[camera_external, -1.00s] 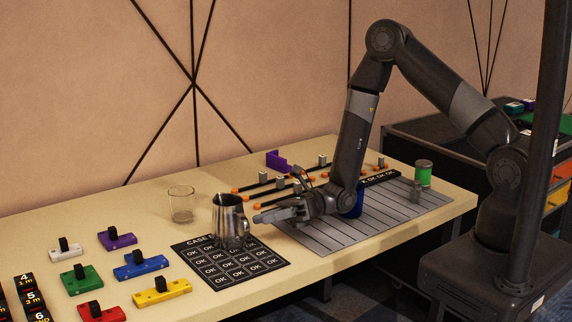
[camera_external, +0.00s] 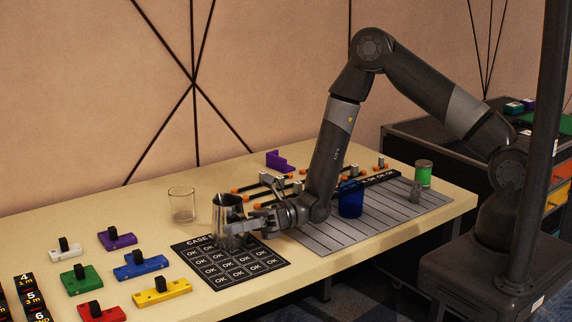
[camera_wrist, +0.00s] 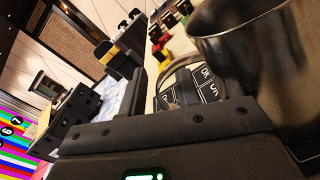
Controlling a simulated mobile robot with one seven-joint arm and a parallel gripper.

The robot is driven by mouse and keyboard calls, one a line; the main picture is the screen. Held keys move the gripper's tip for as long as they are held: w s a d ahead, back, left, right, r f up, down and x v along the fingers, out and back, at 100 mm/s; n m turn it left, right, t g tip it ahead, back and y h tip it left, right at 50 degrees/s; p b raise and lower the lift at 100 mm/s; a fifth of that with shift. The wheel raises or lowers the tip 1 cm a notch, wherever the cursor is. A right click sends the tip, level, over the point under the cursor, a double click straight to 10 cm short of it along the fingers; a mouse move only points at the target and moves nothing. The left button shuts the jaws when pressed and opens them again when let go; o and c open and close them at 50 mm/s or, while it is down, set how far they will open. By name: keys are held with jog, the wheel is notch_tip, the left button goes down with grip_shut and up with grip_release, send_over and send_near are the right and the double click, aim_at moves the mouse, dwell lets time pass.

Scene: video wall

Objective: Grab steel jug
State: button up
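The steel jug (camera_external: 227,208) stands upright on the black mat with OK squares (camera_external: 215,268), near its back edge. My gripper (camera_external: 246,222) is low at the jug's right side, its fingers level with the jug's lower half. In the wrist view the jug's shiny body (camera_wrist: 255,50) fills the upper right, and its curved handle (camera_wrist: 180,66) shows above the gripper (camera_wrist: 192,98). The fingers look apart, with the handle in the gap between them. I cannot see firm contact. Part of the jug's lower right side is hidden by my fingers.
A clear glass (camera_external: 182,206) stands left of the jug. Coloured blocks with black knobs (camera_external: 140,265) lie to the left. Orange-tipped rods (camera_external: 262,187) lie behind.

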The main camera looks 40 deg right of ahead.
grip_shut()
dwell(0.3)
jog(key=shift+r, duration=0.1)
dwell(0.4)
jog(key=w+d+r, duration=0.3)
jog(key=d+r, duration=0.7)
jog(key=d, duration=0.1)
jog(key=shift+r, duration=0.4)
dwell(0.4)
jog(key=shift+d, duration=0.15)
dwell(2.7)
